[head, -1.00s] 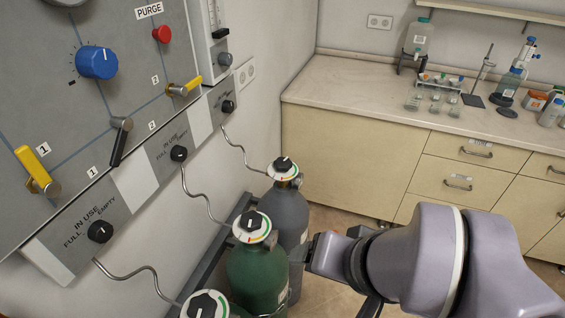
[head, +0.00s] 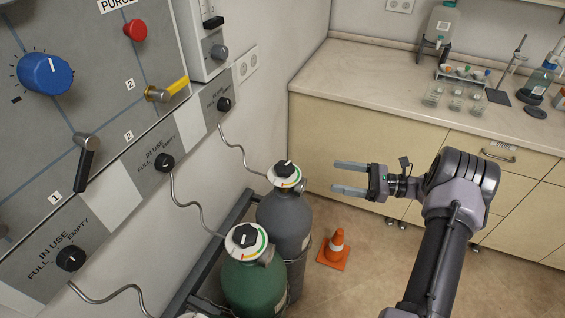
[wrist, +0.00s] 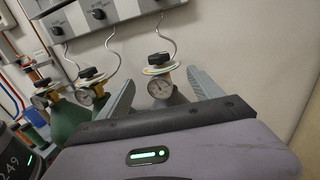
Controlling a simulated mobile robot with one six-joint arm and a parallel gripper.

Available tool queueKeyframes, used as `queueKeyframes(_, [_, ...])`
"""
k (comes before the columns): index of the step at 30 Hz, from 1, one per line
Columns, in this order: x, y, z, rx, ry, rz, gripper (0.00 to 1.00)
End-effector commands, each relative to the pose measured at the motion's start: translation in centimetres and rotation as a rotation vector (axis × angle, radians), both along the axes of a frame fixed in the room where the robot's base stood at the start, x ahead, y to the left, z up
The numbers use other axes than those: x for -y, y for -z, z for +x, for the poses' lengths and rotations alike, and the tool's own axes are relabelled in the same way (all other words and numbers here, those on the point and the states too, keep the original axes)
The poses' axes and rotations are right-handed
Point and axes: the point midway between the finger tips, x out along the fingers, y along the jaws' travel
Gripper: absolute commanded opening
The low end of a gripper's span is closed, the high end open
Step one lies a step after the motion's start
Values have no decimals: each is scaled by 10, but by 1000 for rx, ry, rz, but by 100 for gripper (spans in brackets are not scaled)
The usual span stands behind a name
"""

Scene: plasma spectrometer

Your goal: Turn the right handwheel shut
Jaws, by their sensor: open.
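The right handwheel (head: 284,167) is a black knob over a white dial ring on the grey gas cylinder (head: 288,218). The ring has green, yellow and red marks. In the wrist view the handwheel (wrist: 159,58) is ahead, above a pressure gauge (wrist: 159,88). My gripper (head: 337,177) is open and empty, to the right of the handwheel and apart from it, its two grey fingers pointing left toward the cylinder. In the wrist view the gripper's fingers (wrist: 161,76) lie either side of the cylinder's gauge and neck. The lower cylinder is hidden there.
A green cylinder (head: 255,285) with its own handwheel (head: 245,236) stands nearer on the left. The control panel (head: 100,95) and curved pipes are on the left wall. An orange cone (head: 335,246) stands on the floor. A counter (head: 390,85) with glassware runs behind.

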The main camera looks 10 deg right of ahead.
Motion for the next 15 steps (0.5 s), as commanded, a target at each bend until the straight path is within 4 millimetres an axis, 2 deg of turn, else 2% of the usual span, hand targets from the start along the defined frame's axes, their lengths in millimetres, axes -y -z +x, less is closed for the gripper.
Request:
queueKeyframes(9, [-85,2,38,-1,-10,-4,75])
queueKeyframes(15, [-128,2,58,-2,-9,-5,75])
